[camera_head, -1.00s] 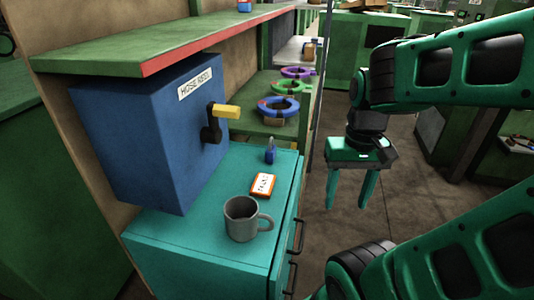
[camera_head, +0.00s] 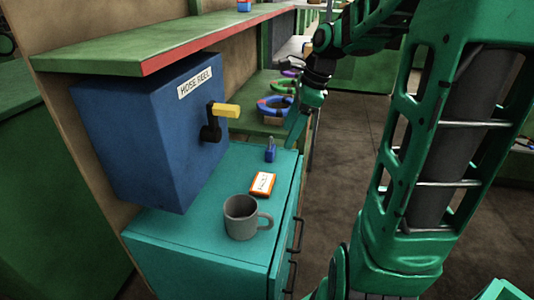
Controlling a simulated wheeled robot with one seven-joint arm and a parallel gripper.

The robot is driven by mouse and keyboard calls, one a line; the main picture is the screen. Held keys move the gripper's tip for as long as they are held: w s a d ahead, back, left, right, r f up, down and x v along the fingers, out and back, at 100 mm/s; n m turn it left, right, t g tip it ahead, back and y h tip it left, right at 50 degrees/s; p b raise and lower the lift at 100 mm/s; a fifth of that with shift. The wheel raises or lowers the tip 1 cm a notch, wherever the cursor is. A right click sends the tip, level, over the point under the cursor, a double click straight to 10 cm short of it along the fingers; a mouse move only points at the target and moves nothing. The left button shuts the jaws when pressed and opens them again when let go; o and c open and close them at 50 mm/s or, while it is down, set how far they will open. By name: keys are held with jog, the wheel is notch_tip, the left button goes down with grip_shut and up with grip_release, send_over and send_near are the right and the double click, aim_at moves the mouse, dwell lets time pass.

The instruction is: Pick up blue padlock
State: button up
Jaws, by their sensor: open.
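The blue padlock (camera_head: 270,154) stands upright on the teal cabinet top (camera_head: 190,236), near its far right part. It is small, with a thin grey shackle on top. My gripper (camera_head: 293,136) is above and to the right of the padlock, near the far right corner of the cabinet, apart from it. Its green fingers point down and toward the left. They are seen nearly edge-on, overlapping, with nothing visible between them. The gripper is open and empty.
An orange and white box (camera_head: 262,184) lies just in front of the padlock, and a grey mug (camera_head: 241,217) stands nearer. A blue hose reel box (camera_head: 150,135) with a yellow-handled lever (camera_head: 225,111) is at left. A green shelf (camera_head: 140,50) overhangs it. Coloured rings (camera_head: 273,104) lie behind.

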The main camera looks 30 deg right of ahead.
aim_at(270, 148)
jog(key=w+a+f+m, duration=0.1)
jog(key=w+f, duration=0.1)
jog(key=f, duration=0.1)
jog(key=w+f, duration=0.2)
jog(key=f, duration=0.1)
jog(key=w+a+f+m, duration=0.1)
jog(key=w+f, duration=0.1)
jog(key=f, duration=0.1)
jog(key=shift+a+f+m+y, duration=0.1)
jog(key=shift+a+m+y, duration=0.2)
jog(key=shift+a, duration=0.05)
jog(key=c, duration=1.2)
